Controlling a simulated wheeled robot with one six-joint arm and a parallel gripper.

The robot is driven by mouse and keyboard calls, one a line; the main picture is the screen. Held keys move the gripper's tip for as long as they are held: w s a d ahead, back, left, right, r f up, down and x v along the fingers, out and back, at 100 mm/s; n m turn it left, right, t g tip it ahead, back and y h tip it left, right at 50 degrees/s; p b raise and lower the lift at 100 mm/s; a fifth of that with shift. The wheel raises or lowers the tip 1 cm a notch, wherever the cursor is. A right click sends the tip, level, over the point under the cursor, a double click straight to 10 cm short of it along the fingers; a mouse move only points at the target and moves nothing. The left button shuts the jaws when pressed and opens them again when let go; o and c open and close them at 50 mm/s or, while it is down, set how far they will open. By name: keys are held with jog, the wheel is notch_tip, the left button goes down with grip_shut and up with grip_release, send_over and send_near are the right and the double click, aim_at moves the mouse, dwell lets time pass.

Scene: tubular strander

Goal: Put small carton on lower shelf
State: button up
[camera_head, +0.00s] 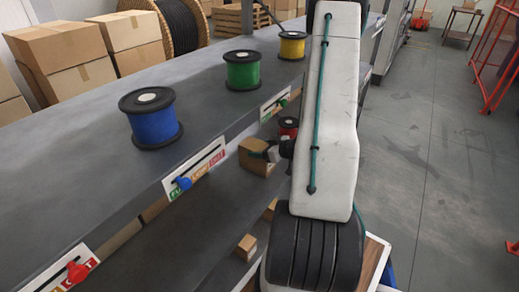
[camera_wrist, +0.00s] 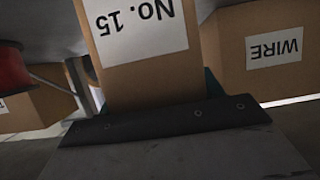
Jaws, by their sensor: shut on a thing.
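A small brown carton (camera_head: 255,158) is held at the end of my arm, beside the front edge of the grey upper shelf (camera_head: 215,120). In the wrist view this carton (camera_wrist: 125,75) fills the middle and bears a white label reading "No. 15", upside down. My gripper (camera_head: 274,152) is shut on it; the arm hides part of the gripper in the head view. The lower shelf (camera_head: 185,235) runs below the upper one, with a small carton (camera_head: 246,247) on its right part. I cannot tell whether the held carton touches a shelf.
Blue (camera_head: 154,120), green (camera_head: 242,71) and yellow (camera_head: 292,46) spools stand on top. A red spool (camera_head: 288,125) is near my gripper; the wrist view shows it (camera_wrist: 12,68) at left. A "WIRE" carton (camera_wrist: 262,50) is close at right.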

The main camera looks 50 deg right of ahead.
jog(key=o, duration=1.3)
jog(key=shift+f, duration=0.1)
jog(key=shift+r, duration=0.2)
jog(key=v, duration=1.2)
jog(key=shift+f, duration=0.15)
